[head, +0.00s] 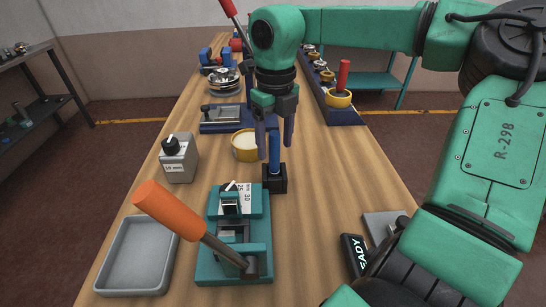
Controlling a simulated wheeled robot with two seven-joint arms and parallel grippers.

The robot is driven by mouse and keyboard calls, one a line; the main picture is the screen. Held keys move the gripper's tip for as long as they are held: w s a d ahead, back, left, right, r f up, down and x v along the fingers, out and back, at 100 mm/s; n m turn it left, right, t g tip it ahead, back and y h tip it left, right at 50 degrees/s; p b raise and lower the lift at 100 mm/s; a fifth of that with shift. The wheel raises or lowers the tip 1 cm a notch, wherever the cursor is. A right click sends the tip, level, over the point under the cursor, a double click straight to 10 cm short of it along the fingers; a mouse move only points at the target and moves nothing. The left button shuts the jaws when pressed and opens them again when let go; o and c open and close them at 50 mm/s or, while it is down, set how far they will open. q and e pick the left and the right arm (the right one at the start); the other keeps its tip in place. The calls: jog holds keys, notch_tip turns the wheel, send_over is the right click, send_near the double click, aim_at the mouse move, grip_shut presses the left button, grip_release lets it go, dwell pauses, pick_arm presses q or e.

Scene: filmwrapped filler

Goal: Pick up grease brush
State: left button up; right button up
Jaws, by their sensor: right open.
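A blue upright handle (274,158), which looks like the grease brush, stands in a small black holder (275,181) in the middle of the wooden bench. Its lower end is hidden inside the holder. My right gripper (275,148) points down over it with its two dark fingers spread. In the picture the top of the blue handle shows between the fingers; whether they touch it I cannot tell. My left gripper is not in view.
A yellow tin (245,146) of pale paste stands just left of the holder. A teal clamp press (222,262) with an orange lever (170,208) is in front. A grey tray (138,256) and a grey dial box (179,160) are at left. A red-handled tool (343,76) stands back right.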

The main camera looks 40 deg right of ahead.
aim_at(274, 157)
notch_tip(274, 157, down, 4)
jog(key=shift+f+p, duration=0.25)
jog(key=shift+p, duration=0.25)
jog(key=shift+f, duration=0.2)
jog(key=shift+c, duration=0.6)
grip_shut()
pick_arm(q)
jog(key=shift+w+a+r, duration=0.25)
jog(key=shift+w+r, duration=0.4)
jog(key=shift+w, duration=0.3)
pick_arm(e)
jog(key=shift+w+r, duration=0.1)
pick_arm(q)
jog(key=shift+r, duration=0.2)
pick_arm(e)
notch_tip(274, 157, up, 20)
